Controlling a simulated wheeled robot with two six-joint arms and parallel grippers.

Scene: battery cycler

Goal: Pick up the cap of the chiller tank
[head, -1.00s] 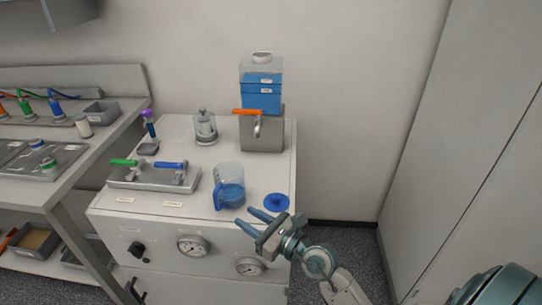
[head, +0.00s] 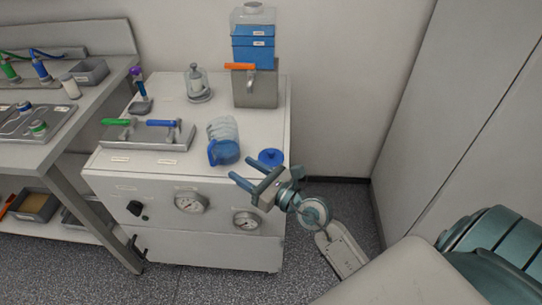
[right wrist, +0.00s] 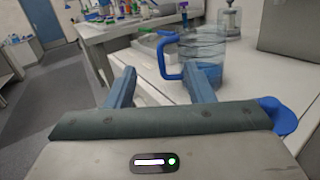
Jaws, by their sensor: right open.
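A round blue cap (head: 271,157) with a small raised knob lies on the white cabinet top near its front right corner. A clear tank with blue contents (head: 253,45) stands at the back on a grey block, with a whitish neck on top. My right gripper (head: 247,169) is open and empty at the cabinet's front edge, just left of and in front of the cap. In the right wrist view the cap (right wrist: 280,115) shows at the right, outside the open fingers. My left gripper is not in view.
A clear jug with a blue handle (head: 223,140) stands left of the cap, beyond my right fingers. An orange-handled tap (head: 240,66) is on the grey block. A valve tray (head: 147,134) and a small glass jar (head: 198,84) stand further left.

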